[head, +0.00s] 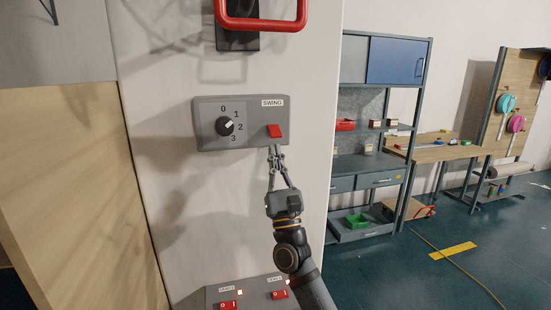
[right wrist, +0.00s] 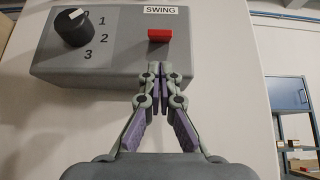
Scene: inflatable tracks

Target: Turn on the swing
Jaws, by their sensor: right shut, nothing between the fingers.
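A grey control box (head: 205,125) labelled SWING is on the white wall in the head view. It carries a black dial (head: 224,126) with marks 0 to 3 and a red switch (head: 274,131) under the label. In the right wrist view the red switch (right wrist: 159,35) and the dial (right wrist: 73,28) show up close. My right gripper (head: 276,148) is shut and empty. Its fingertips (right wrist: 160,68) are just below the red switch, in front of the box's lower edge; I cannot tell whether they touch it. My left gripper is not in view.
A red handle (head: 262,24) sits on the wall above the box. A lower grey panel (head: 251,289) holds two red switches. A wooden board (head: 75,190) stands at the left. A shelf rack (head: 411,130) and a workbench (head: 455,151) stand at the right.

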